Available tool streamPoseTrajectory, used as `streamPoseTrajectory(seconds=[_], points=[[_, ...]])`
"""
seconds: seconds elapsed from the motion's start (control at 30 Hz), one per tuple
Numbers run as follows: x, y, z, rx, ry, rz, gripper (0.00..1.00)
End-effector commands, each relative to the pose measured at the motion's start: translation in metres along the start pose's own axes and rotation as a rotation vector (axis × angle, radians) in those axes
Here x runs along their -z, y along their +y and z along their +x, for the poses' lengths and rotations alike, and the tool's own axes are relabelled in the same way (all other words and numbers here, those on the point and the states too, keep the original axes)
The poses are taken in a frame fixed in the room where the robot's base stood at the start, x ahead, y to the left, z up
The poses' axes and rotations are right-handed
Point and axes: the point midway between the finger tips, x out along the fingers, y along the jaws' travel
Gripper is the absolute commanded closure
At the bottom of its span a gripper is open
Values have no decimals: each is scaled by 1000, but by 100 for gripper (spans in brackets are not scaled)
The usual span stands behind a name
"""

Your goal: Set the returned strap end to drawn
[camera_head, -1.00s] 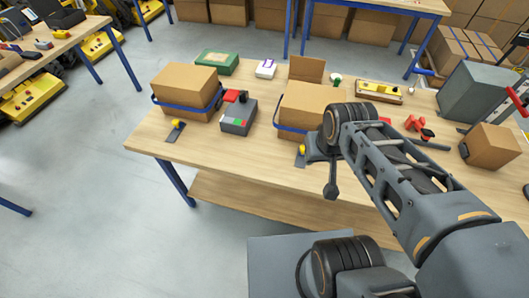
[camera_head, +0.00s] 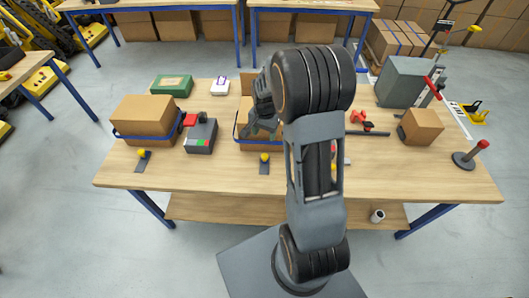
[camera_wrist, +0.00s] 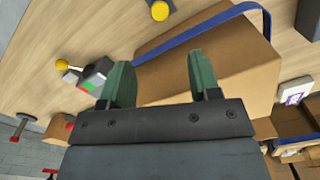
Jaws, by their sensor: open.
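Two brown boxes with blue straps stand on the wooden table: the left box (camera_head: 146,115) and the middle box (camera_head: 243,138), partly hidden by my arm. A yellow-knobbed strap end (camera_head: 143,155) on a dark tab lies at the table front before the left box. Another yellow-knobbed strap end (camera_head: 264,159) lies before the middle box; its knob shows at the top of the wrist view (camera_wrist: 158,10). I cannot tell which one is the returned end. My gripper (camera_wrist: 160,78) is open and empty, its green fingers over the middle box (camera_wrist: 215,75), apart from the knob.
A grey device (camera_head: 201,137) with red and green marks stands between the boxes. A second device (camera_wrist: 92,76) with a yellow-knobbed lever is mostly behind my arm. A small box (camera_head: 421,126), a red-knobbed post (camera_head: 470,156) and a grey cabinet (camera_head: 403,82) stand at right.

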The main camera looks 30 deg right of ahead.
Motion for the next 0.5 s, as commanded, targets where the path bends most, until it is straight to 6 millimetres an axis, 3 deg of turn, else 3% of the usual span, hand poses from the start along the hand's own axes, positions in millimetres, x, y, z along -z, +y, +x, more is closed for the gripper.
streamPoseTrajectory(seconds=[0.5], points=[[0,1,91,-6,-7,9,43]])
